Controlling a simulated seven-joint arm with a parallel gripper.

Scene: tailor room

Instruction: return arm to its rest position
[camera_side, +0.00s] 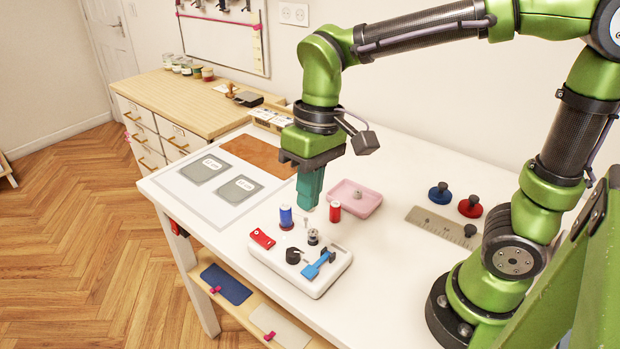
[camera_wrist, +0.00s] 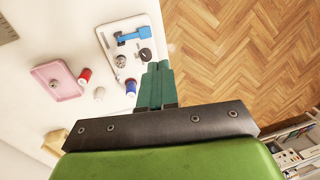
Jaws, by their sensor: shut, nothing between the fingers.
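My green arm reaches over the white table (camera_side: 400,165) from the right.
A metal ruler plate (camera_side: 432,225), a blue knob (camera_side: 439,193) and a red knob (camera_side: 470,206) lie nearer my base. Grey patches (camera_side: 204,170) lie on the left.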

